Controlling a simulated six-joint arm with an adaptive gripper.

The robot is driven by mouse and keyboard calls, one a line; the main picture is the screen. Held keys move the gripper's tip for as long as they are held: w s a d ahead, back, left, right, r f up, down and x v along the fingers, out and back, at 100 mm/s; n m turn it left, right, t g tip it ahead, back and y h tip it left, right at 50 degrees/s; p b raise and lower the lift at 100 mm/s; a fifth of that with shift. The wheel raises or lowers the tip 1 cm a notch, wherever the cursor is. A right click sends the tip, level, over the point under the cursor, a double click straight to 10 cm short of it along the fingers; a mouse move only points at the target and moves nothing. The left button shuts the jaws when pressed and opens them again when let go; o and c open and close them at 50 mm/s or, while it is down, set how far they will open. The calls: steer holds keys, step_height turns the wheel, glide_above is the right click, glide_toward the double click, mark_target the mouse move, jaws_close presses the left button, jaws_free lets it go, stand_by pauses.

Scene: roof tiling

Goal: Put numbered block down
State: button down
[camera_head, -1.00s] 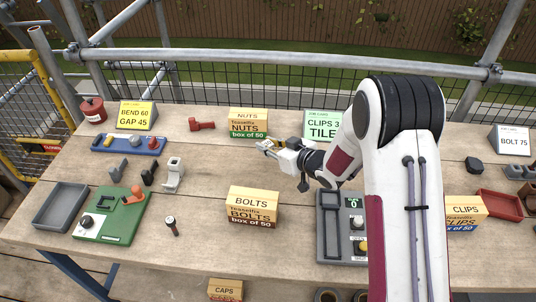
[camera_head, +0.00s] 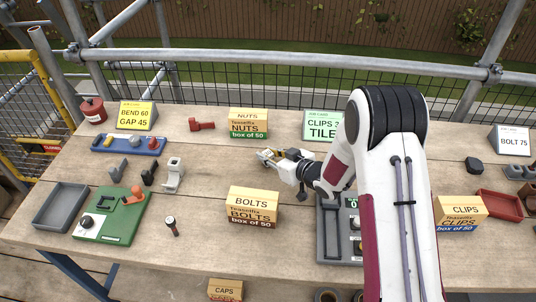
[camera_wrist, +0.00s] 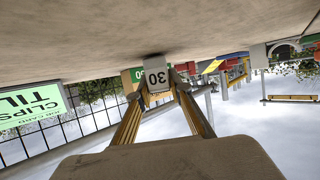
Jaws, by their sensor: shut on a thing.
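The numbered block (camera_wrist: 155,77) is light grey and marked "30". In the wrist view it sits between the two fingertips of my gripper (camera_wrist: 158,92), which is shut on it. The wrist view is upside down, and the block is close to the table top (camera_wrist: 130,50); whether it touches cannot be told. In the head view my gripper (camera_head: 264,156) is over the middle of the table, in front of the nuts box (camera_head: 248,130) and left of the green clips card (camera_head: 322,125). The block is too small to make out clearly there.
A bolts box (camera_head: 253,208) stands nearer the front. A grey panel with knobs (camera_head: 330,250) lies under my arm. A grey tray (camera_head: 45,208), a green board (camera_head: 100,232) and a blue tray (camera_head: 128,146) are at left. Bare wood lies left of my gripper.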

steer(key=shift+f, duration=0.1)
stand_by(0.3)
steer(key=c, duration=1.8)
jaws_free()
steer(key=shift+c, duration=0.2)
steer(key=shift+d, duration=0.1)
steer(key=shift+v, duration=6.05)
